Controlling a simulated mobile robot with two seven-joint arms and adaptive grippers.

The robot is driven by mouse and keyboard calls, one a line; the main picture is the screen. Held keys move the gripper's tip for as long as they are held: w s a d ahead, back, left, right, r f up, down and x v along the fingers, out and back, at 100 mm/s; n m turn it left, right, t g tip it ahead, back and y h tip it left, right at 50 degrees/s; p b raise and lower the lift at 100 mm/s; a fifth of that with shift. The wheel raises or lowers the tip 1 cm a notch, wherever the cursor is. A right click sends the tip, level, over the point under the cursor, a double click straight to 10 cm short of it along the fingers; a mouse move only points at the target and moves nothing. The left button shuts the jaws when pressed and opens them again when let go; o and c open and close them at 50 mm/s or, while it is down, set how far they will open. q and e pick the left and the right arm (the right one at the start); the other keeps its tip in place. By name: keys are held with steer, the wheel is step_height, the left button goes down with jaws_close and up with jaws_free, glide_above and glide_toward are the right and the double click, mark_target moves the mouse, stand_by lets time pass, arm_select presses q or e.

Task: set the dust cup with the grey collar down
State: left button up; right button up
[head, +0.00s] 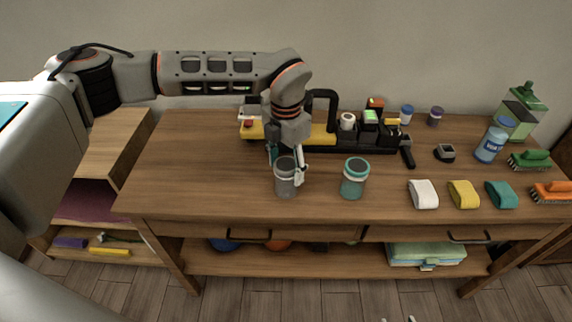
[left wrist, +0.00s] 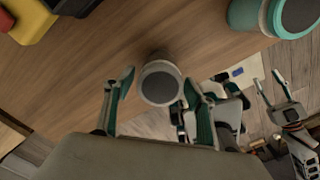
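The dust cup with the grey collar (head: 286,180) is a clear grey cup standing upright on the workbench (head: 230,200), near its front edge. My left gripper (head: 287,163) is over it from above, fingers on either side. In the left wrist view, the cup's round top (left wrist: 160,83) lies between the fingertips (left wrist: 157,80); a small gap shows at the left finger, while the right finger is close to or against the rim. A similar cup with a teal collar (head: 355,178) stands to its right. My right gripper (head: 398,320) barely shows at the bottom edge, its tips apart.
A black-and-yellow tool rack (head: 322,134) stands behind the cups. White, yellow and teal rolls (head: 463,194), brushes (head: 531,160) and bottles (head: 491,145) fill the right side. The bench's left front is clear.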

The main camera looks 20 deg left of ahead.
arm_select(q)
steer(key=shift+r, duration=0.1)
step_height(320, 180, up, 12)
stand_by(0.7)
stand_by(0.4)
